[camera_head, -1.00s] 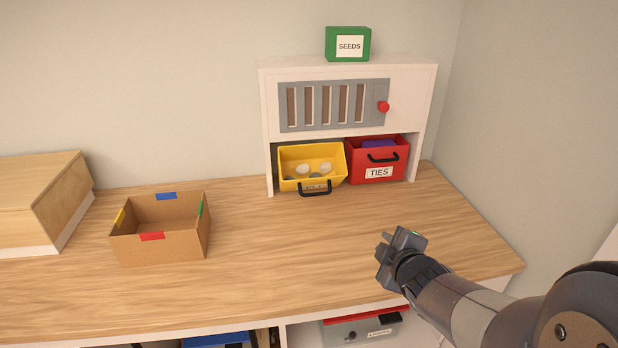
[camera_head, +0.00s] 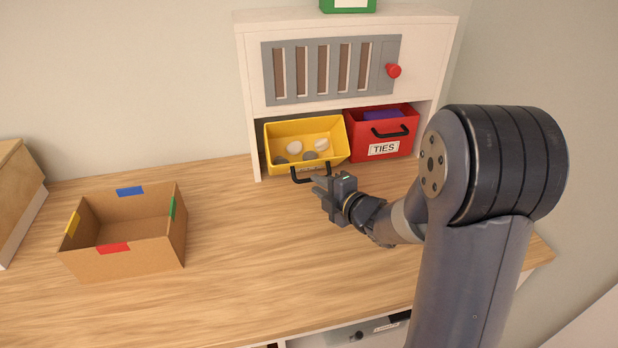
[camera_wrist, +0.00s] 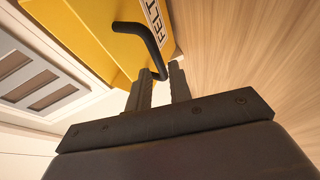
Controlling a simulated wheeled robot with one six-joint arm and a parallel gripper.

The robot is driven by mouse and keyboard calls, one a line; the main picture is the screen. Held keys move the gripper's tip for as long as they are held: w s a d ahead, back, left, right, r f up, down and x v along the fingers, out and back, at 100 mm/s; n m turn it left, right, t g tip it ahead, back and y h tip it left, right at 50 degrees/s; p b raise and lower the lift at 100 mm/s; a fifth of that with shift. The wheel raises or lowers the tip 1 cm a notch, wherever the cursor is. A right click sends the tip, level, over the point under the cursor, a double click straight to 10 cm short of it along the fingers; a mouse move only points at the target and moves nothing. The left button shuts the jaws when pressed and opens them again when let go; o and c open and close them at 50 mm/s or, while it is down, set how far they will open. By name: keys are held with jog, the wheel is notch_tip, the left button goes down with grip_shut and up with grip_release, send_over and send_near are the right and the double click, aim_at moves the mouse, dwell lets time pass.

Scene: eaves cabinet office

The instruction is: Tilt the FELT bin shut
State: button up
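The yellow FELT bin (camera_head: 340,153) is tipped open in the left bay of the white cabinet, with several pale and grey rounded pieces inside. Its black handle (camera_head: 297,174) is on the front. In the wrist view the bin (camera_wrist: 88,28) fills the upper left, with the handle (camera_wrist: 146,35) and part of the FELT label (camera_wrist: 154,18). My gripper (camera_head: 318,185) is low in front of the bin, beside the handle. In the wrist view my gripper (camera_wrist: 161,82) has its fingers apart, and the handle's near end shows at the gap between the tips. I cannot tell whether they touch.
The red TIES bin (camera_head: 359,141) stands beside the FELT bin. Above is a grey slotted panel (camera_head: 310,72) with a red knob (camera_head: 393,71). An open cardboard box (camera_head: 140,258) with coloured tapes is at the left. The wooden desktop (camera_head: 250,240) between is clear.

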aim_at(309, 180)
jog(key=shift+x, duration=2.4)
jog(key=shift+c, duration=0.6)
grip_shut()
